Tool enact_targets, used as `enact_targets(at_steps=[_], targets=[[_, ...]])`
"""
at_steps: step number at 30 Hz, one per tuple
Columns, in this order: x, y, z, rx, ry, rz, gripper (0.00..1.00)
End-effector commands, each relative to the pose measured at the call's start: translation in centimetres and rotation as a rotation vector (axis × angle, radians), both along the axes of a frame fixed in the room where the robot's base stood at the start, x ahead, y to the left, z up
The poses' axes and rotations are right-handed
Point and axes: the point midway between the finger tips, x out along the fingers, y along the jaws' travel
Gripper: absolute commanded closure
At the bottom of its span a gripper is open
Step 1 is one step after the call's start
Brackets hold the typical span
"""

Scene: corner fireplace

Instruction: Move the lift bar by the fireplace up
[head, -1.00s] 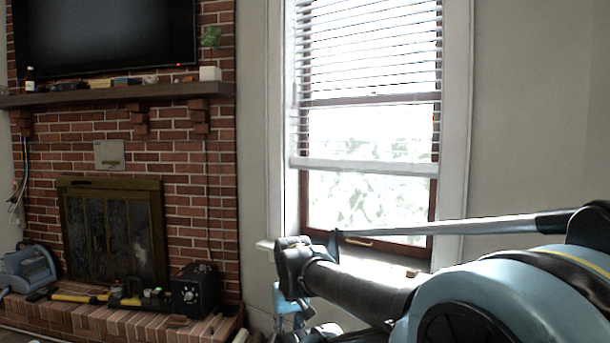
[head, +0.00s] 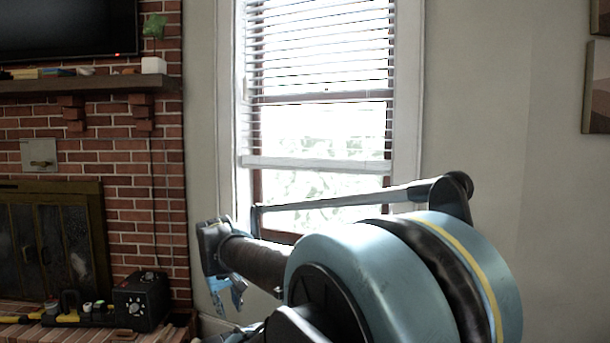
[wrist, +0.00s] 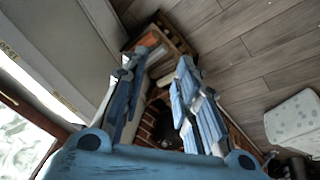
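The white bar (head: 315,164) runs level across the window at the bottom edge of the slatted blind, to the right of the fireplace, with bare glass below it. The brick fireplace (head: 158,225) fills the left of the head view. My gripper (head: 228,290) hangs pointing down, left of the window and well below the bar, touching nothing that I can see. In the wrist view my gripper (wrist: 160,68) has its two blue fingers spread apart with nothing between them. The bar cannot be made out in the wrist view.
A black box (head: 141,300) with knobs and several tools sit on the brick hearth. A wooden mantel (head: 100,84) juts out above them. My arm hides the lower window. A picture frame (head: 597,88) hangs on the right wall. Wood floor (wrist: 260,50) shows in the wrist view.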

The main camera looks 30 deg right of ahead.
Motion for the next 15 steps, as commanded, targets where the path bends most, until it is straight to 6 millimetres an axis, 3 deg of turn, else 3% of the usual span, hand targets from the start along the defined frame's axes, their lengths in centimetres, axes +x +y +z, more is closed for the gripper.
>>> enact_targets(at_steps=[6,15], targets=[[8.7,-9.7,9.5,-0.311,-0.138,0.015,0.72],[18.5,-22.9,23.1,-0.774,-0.210,0.127,0.72]])
